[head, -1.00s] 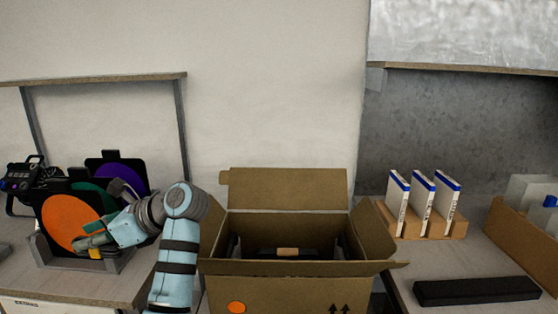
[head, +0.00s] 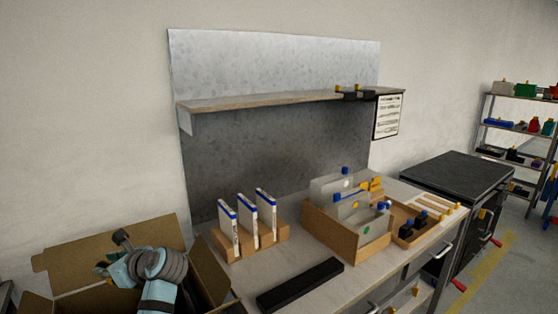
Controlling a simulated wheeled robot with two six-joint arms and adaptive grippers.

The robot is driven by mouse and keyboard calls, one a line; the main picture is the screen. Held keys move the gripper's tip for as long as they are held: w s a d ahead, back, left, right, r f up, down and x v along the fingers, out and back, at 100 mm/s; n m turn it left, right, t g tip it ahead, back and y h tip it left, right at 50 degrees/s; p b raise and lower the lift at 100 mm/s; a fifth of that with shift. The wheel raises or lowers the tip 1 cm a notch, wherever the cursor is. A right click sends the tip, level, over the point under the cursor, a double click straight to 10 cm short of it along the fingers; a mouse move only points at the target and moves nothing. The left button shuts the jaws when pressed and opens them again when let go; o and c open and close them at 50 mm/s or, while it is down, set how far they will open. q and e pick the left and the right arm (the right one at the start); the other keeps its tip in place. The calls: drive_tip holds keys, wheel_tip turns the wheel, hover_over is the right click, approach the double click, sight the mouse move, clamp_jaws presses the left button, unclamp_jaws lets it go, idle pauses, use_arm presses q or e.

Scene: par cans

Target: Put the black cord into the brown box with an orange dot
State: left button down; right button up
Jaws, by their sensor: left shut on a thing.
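The brown box (head: 75,258) stands open at the lower left, with its flaps spread and its front cut off by the picture's edge. Its orange dot is out of view now. My left gripper (head: 106,268) is over the box opening, partly hidden behind its own wrist. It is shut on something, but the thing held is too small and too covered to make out. I cannot pick out the black cord for sure. My right gripper is not in view.
A workbench (head: 345,283) to the right holds a black bar (head: 300,284), a wooden rack (head: 270,238) of white-and-blue cases, and a wooden tray (head: 345,243). A shelf (head: 270,101) hangs above. A dark cabinet (head: 455,172) stands further right.

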use_arm(q)
drive_tip(key=r+m+t+p, duration=0.1)
drive_tip(key=p, duration=0.3)
drive_tip(key=w+r+m+t+h+p, duration=0.1)
drive_tip(key=m+t+p, duration=0.1)
drive_tip(key=p, duration=0.2)
drive_tip(key=shift+a+h, duration=0.15)
drive_tip(key=shift+h, duration=0.15)
drive_tip(key=shift+s+f+p, duration=0.1)
drive_tip(key=shift+f+p, duration=0.2)
drive_tip(key=shift+p, duration=0.05)
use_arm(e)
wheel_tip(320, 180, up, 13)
use_arm(q)
wheel_tip(320, 180, down, 7)
drive_tip(key=b, duration=0.4)
drive_tip(key=shift+t+b, duration=0.3)
drive_tip(key=shift+b, duration=0.1)
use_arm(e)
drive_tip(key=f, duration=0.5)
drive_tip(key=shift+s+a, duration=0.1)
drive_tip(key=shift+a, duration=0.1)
use_arm(q)
drive_tip(key=shift+r, duration=0.1)
